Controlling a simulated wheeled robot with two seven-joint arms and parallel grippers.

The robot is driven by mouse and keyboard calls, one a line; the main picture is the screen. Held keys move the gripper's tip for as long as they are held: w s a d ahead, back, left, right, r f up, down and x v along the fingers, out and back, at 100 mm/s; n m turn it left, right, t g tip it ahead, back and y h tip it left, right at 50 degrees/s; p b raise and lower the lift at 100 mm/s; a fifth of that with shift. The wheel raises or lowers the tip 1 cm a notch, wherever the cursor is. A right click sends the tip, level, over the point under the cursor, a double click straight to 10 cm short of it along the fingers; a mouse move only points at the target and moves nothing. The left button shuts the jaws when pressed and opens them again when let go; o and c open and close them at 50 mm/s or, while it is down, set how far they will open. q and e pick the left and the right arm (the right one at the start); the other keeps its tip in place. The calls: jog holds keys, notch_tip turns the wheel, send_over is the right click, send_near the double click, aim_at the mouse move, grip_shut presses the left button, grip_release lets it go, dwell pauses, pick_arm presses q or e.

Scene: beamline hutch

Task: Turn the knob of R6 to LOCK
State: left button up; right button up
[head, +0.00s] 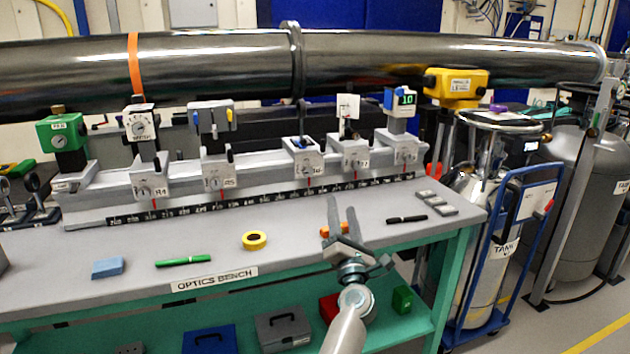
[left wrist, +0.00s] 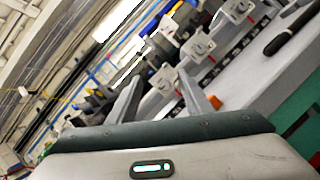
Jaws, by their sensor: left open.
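The R6 carriage (head: 304,160) is a light grey block on the rail, with a blue-topped mount on it and a label that reads like R6. Its small round knob (head: 308,169) is on the front face; its setting is too small to read. My left gripper (head: 341,206) is open and empty, in front of the rail, below and right of R6 in the head view, apart from the knob. In the left wrist view the open fingers (left wrist: 168,98) point towards several grey carriages; I cannot tell there which is R6. My right gripper is not in view.
Similar carriages R5 (head: 217,180) and R7 (head: 350,157) flank R6 on the rail. An orange item (head: 327,230) lies behind my gripper; yellow tape (head: 254,240) and a black pen (head: 406,219) lie on the bench (head: 300,268). A large pipe (head: 210,66) runs above.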

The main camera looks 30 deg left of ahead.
pick_arm(q)
jog(key=a+n+g, duration=0.1)
jog(key=n, duration=0.2)
jog(key=w+a+r+n+g+y+b, duration=0.1)
jog(key=n+g, duration=0.1)
jog(key=n, duration=0.1)
jog(key=w+a+n+g, duration=0.1)
jog(key=a+n+g, duration=0.1)
jog(key=n, duration=0.1)
jog(key=shift+w+a+r, duration=0.1)
jog(key=shift+r, duration=0.2)
jog(key=shift+w+a+f+n+g, duration=0.1)
jog(key=shift+w+n+g, duration=0.1)
jog(key=shift+n+g, duration=0.3)
jog(key=shift+w+f+n+g, duration=0.1)
jog(key=shift+w+n+g, duration=0.15)
jog(key=shift+n, duration=0.35)
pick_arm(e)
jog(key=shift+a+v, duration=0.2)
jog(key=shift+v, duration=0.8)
pick_arm(q)
jog(key=shift+a+r, duration=0.1)
